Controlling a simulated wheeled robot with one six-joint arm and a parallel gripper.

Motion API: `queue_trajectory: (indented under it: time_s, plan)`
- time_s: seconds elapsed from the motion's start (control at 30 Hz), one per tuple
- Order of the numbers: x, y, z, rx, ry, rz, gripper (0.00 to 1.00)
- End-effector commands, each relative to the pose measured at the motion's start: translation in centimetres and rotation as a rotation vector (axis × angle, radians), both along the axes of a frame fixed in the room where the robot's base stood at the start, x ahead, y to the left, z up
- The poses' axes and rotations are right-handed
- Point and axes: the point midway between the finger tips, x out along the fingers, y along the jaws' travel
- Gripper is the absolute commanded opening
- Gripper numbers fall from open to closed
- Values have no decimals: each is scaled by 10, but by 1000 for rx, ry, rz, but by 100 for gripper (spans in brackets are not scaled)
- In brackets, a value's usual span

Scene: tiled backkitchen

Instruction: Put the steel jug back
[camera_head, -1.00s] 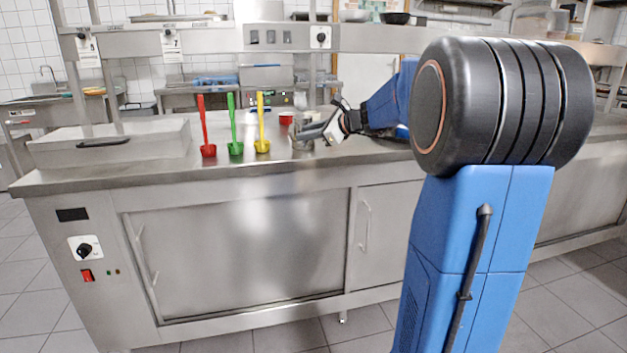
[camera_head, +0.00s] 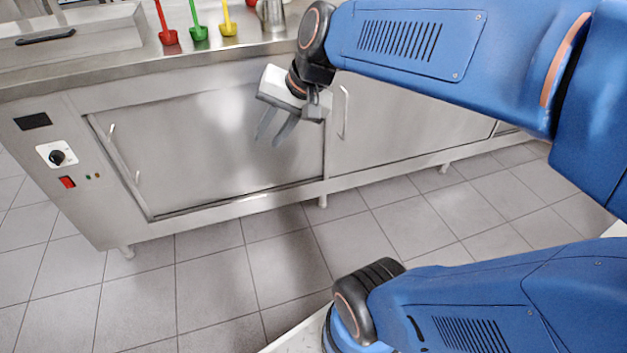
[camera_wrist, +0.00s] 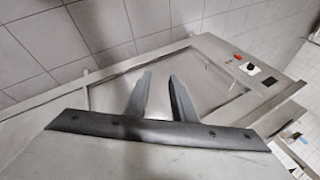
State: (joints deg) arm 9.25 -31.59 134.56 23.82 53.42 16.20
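The steel jug (camera_head: 271,14) stands upright on the steel counter, to the right of the yellow scoop, with its top cut off by the head view's upper edge. My gripper (camera_head: 272,137) hangs below the counter edge, in front of the cabinet doors, apart from the jug. Its two fingers are spread with nothing between them. In the wrist view my gripper (camera_wrist: 160,82) also shows its fingers apart and empty, pointing toward the cabinet front. The jug cannot be made out in the wrist view.
Red (camera_head: 168,36), green (camera_head: 199,32) and yellow (camera_head: 228,27) scoops stand in a row left of the jug. A steel box with a dark handle (camera_head: 45,37) sits at the counter's left. The tiled floor (camera_head: 210,290) in front is clear.

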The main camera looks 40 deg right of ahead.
Motion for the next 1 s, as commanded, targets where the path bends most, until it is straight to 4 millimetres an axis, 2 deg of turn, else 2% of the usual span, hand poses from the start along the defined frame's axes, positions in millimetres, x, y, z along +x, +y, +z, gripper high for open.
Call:
queue_trajectory:
  time_s: [0.03,0.1,0.2,0.33,0.5,1.0]
  plan:
    - [-22,2,-10,-75,-5,77,23]
    - [-48,-1,-26,-184,-7,183,23]
    - [-79,-9,-44,-322,-10,317,23]
    - [-104,-20,-61,-450,-10,442,23]
    - [-117,-27,-70,-522,-8,509,23]
    - [-117,-27,-70,-525,-8,511,23]
